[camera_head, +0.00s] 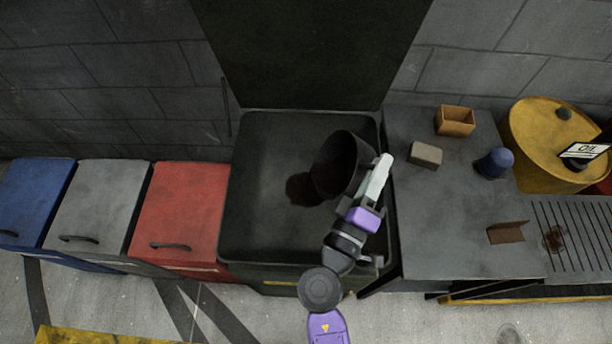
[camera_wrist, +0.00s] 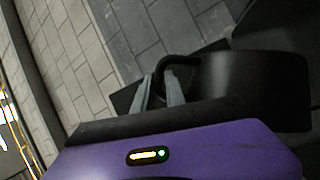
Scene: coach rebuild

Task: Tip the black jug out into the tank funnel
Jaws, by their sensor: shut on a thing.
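The black jug (camera_head: 338,162) is held tilted over the dark green square tank (camera_head: 255,150), its wide mouth facing left in the head view. Its inside looks dark; I cannot tell what it holds. My gripper (camera_head: 372,182) is on the jug's right side. In the wrist view my gripper (camera_wrist: 160,92) is shut on the handle of the jug (camera_wrist: 255,85). A dark round patch (camera_head: 300,190) lies on the tank top, left of the jug's mouth. I cannot tell whether it is the funnel opening, a shadow or liquid.
A grey bench (camera_head: 450,225) at right carries a wooden box (camera_head: 455,121), a beige block (camera_head: 425,154), a blue cup (camera_head: 494,161) and a brown bracket (camera_head: 506,232). A yellow drum (camera_head: 550,140) stands beyond. Red (camera_head: 182,205), grey (camera_head: 98,205) and blue bins (camera_head: 35,195) stand left.

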